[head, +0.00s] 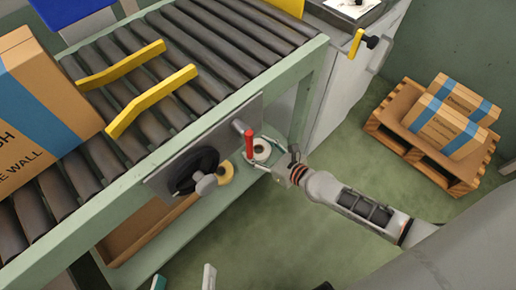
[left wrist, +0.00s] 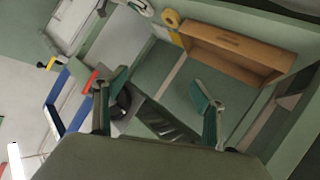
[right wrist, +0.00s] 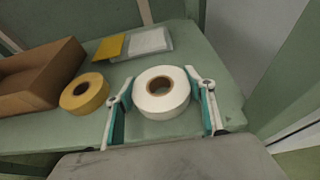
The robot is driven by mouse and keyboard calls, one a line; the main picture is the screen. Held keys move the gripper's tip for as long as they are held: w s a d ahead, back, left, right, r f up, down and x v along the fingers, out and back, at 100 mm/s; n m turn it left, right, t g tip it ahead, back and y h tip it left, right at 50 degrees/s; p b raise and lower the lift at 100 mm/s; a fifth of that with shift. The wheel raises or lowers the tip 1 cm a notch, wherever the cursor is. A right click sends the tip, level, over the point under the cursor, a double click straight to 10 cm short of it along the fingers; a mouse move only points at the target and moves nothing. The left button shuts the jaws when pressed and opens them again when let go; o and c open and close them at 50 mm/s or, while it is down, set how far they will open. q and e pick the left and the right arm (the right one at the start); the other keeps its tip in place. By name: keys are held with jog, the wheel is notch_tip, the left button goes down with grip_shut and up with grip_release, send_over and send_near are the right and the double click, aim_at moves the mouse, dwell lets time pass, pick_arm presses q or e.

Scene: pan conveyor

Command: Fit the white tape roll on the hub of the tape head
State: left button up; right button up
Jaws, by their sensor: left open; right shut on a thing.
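The white tape roll (right wrist: 163,105) lies flat on the green lower shelf in the right wrist view, with its brown core facing up. My right gripper (right wrist: 161,103) is shut on it, one finger on each side. In the head view the roll (head: 262,150) shows at the fingers of my right gripper (head: 268,155), just beside the red lever (head: 249,140). The tape head (head: 160,183) is a grey plate on the conveyor's side with a black wheel (head: 192,171) and grey round parts. My left gripper (head: 184,280) is open and empty, low in the head view.
A yellow tape roll (right wrist: 84,94), an open cardboard box (right wrist: 40,78) and a flat yellow-and-white item (right wrist: 135,43) lie on the shelf. The conveyor (head: 215,50) carries a carton (head: 40,110) and yellow guides. A pallet (head: 395,140) of cartons stands at the right.

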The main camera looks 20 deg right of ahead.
jog(key=shift+s+f, duration=0.1)
jog(key=shift+f, duration=0.2)
jog(key=o, duration=1.1)
pick_arm(q)
jog(key=shift+d, duration=0.25)
pick_arm(e)
jog(key=shift+r, duration=0.1)
jog(key=shift+w+r, duration=0.2)
jog(key=shift+r, duration=0.15)
pick_arm(q)
jog(key=shift+w+a+r+m+p, duration=0.1)
jog(key=shift+a+m+p, duration=0.2)
jog(key=shift+a, duration=0.15)
jog(key=shift+w+a+r+m+p, duration=0.1)
jog(key=shift+a+m+p, duration=0.1)
jog(key=shift+a+m, duration=0.15)
pick_arm(e)
jog(key=v, duration=1.2)
jog(key=shift+s+f, duration=0.15)
